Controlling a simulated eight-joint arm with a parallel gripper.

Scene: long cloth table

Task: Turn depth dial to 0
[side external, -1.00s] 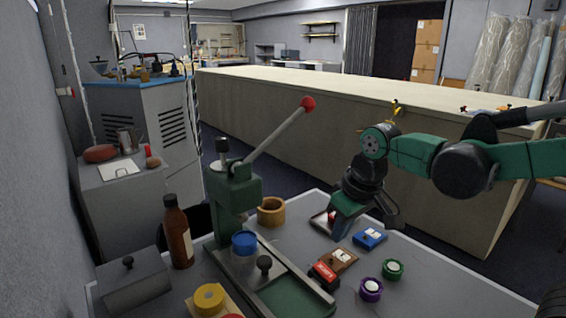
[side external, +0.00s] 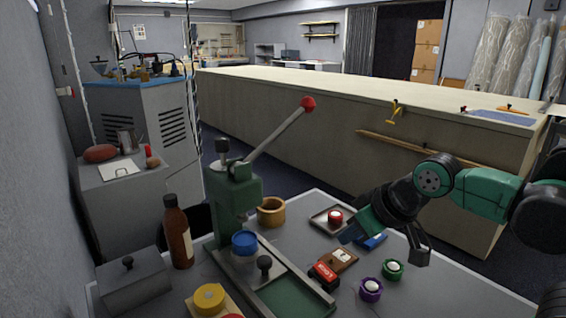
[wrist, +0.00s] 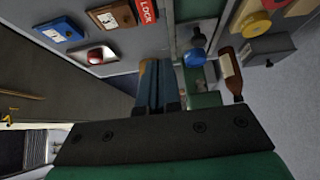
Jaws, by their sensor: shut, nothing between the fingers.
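The depth dial is not plainly marked. A blue block (side external: 374,241) and a brown block (side external: 340,259) each carry a white label, too small to read surely. They also show in the wrist view as the blue block (wrist: 57,31) and the brown block (wrist: 110,18). A blue round knob (side external: 244,239) sits at the green lever press (side external: 236,190). My gripper (side external: 351,236) is shut and empty, tilted down to the left above the table, and partly hides the blue block. Its closed fingers (wrist: 158,68) show in the wrist view, apart from the blocks.
A red-topped button in a small tray (side external: 315,221) stands behind the blocks. A red LOCK block (side external: 324,275), a purple button (side external: 371,290) and a green button (side external: 393,268) are near. A brown bottle (side external: 177,232) and grey box (side external: 133,281) stand left. The press's lever rises high.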

